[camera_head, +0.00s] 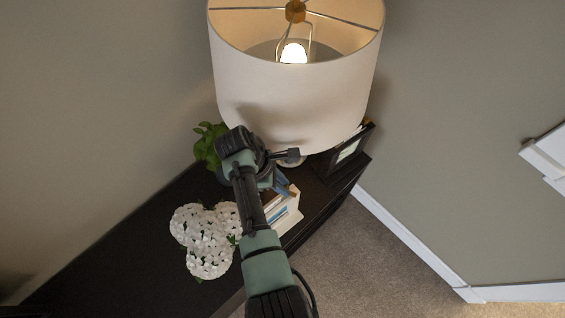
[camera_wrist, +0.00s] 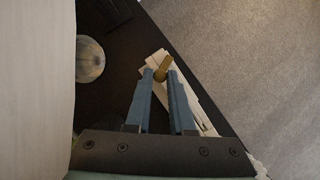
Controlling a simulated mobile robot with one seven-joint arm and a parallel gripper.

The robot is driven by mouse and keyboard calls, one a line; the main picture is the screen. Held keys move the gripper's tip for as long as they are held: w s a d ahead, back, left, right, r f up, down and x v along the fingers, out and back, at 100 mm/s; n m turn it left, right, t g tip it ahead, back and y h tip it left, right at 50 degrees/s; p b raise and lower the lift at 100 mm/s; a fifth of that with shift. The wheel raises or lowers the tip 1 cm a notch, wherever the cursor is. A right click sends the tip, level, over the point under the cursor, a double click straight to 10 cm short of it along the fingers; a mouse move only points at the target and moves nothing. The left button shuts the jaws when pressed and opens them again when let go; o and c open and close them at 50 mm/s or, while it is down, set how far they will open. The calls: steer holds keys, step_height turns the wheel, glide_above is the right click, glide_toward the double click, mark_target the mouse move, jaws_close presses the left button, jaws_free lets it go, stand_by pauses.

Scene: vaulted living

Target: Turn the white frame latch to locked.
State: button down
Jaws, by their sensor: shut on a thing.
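In the wrist view, a small brass-coloured latch handle (camera_wrist: 165,66) stands on a white frame (camera_wrist: 153,62) on the dark tabletop. My gripper (camera_wrist: 160,77) has its two blue fingers around the handle, with the tips at its sides, and is shut on it. The handle is tilted in the picture. Any lock marking is too small to make out.
A large lit lamp (camera_head: 300,95) overhangs my wrist, and its shade (camera_wrist: 38,80) fills the wrist view's left side. White flowers (camera_head: 208,243), a green plant (camera_head: 207,150) and a dark picture frame (camera_head: 345,155) stand on the dark cabinet (camera_head: 130,245). Carpet (camera_head: 365,265) lies to the right.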

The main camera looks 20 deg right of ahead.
stand_by(0.4)
steer(key=c, duration=0.8)
jaws_free()
steer(key=v, duration=1.3)
steer(key=shift+w+b, duration=0.1)
steer(key=shift+b, duration=0.2)
